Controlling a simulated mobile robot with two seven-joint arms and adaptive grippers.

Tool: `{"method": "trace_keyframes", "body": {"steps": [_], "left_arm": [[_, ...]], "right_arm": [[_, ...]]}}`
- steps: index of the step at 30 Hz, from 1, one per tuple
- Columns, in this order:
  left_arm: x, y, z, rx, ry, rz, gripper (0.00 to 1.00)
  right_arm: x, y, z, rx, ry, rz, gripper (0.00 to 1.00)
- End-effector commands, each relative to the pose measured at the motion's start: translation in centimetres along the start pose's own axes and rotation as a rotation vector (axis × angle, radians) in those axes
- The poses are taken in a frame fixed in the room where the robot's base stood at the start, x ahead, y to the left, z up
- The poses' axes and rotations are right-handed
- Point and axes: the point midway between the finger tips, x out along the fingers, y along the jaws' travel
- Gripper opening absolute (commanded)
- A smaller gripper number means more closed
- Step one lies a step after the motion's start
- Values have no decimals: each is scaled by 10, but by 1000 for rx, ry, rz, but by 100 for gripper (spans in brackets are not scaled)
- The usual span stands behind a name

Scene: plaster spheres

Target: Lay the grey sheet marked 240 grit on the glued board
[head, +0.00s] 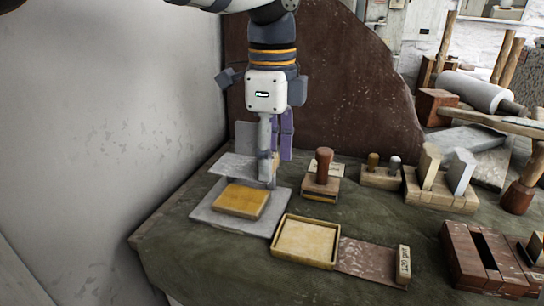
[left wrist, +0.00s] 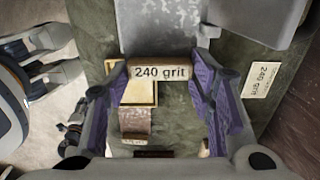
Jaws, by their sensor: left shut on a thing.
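My left gripper (head: 275,175) points down and is shut on the wooden grip block (left wrist: 160,72) marked "240 grit". The grey sheet (head: 230,165) extends left from the grip in the head view, roughly level. It is above and slightly behind the glued board (head: 240,201), apart from it. The board has a yellow-brown top and sits on a grey slab (head: 208,215). In the left wrist view the grey sheet (left wrist: 155,20) lies beyond the grip block, and I cannot make out the board there.
A shallow wooden tray (head: 305,241) and a reddish sheet (head: 365,259) with a "120 grit" grip (head: 403,262) lie right of the slab. A stamp-like tool (head: 323,172) stands close right of my gripper. An upright grey plate (head: 246,136) stands behind the sheet.

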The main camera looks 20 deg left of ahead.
Motion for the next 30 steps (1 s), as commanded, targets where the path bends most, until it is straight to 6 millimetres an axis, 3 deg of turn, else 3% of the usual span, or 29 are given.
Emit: {"method": "trace_keyframes", "body": {"steps": [13, 24, 30], "left_arm": [[2, -3, 2, 3, -4, -2, 28], [46, -3, 2, 4, -3, 1, 28], [57, -3, 2, 4, -2, 0, 28]], "right_arm": [[-1, 0, -1, 1, 5, 0, 40], [-1, 0, -1, 1, 3, 0, 40], [-1, 0, -1, 0, 4, 0, 40]]}}
